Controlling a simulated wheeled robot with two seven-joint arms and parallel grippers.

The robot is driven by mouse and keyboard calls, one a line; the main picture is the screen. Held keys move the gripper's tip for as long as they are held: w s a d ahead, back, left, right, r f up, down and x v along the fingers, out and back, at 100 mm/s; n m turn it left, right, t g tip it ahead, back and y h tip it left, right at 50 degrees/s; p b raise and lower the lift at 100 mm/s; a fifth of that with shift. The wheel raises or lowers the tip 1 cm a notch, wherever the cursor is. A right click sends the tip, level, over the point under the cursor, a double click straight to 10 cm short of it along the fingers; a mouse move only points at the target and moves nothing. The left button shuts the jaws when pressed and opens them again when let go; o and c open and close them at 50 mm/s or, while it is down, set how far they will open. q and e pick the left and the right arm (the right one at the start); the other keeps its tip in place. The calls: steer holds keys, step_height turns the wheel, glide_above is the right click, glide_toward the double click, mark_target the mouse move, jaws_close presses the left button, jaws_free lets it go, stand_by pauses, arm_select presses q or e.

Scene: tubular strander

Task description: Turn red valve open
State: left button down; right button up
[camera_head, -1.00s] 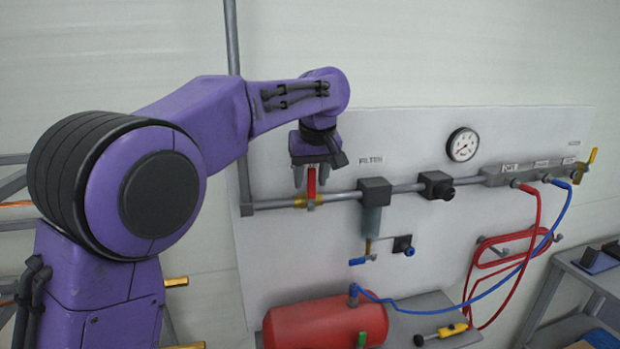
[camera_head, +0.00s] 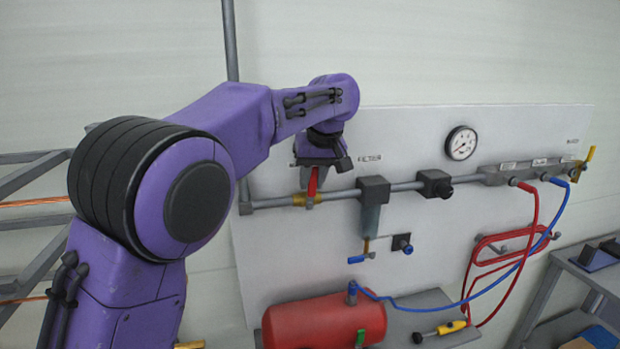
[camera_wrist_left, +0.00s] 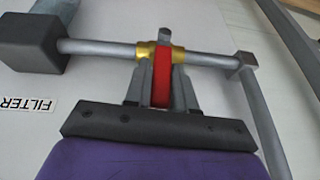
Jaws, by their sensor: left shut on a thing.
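The red valve handle (camera_head: 312,184) stands up from a brass valve body (camera_head: 301,200) on the grey pipe at the left of the white panel. My left gripper (camera_head: 312,178) is shut on the red handle, with a finger on each side of it. In the left wrist view, the handle (camera_wrist_left: 161,78) lies between the two grey fingers (camera_wrist_left: 161,88), with the brass body (camera_wrist_left: 148,54) just beyond their tips. In the head view, the handle leans slightly. My right gripper is not in view.
A filter (camera_head: 371,215) hangs from the pipe to the right of the valve, with a black regulator knob (camera_head: 440,189) and a pressure gauge (camera_head: 461,143) further right. A red tank (camera_head: 322,322) sits below. Red and blue hoses hang at the right.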

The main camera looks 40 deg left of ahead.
arm_select(q)
steer(key=shift+w+d+f+m+g+y, duration=0.3)
steer(key=shift+w+d+g+y, duration=0.3)
steer(key=shift+g+y, duration=0.4)
steer(key=shift+w+d+f+m+g+y, duration=0.3)
steer(key=shift+w+d+g+y, duration=0.25)
steer(key=shift+g+y, duration=0.45)
steer(key=shift+w, duration=0.1)
steer(key=shift+a, duration=0.1)
steer(key=c, duration=1)
jaws_free()
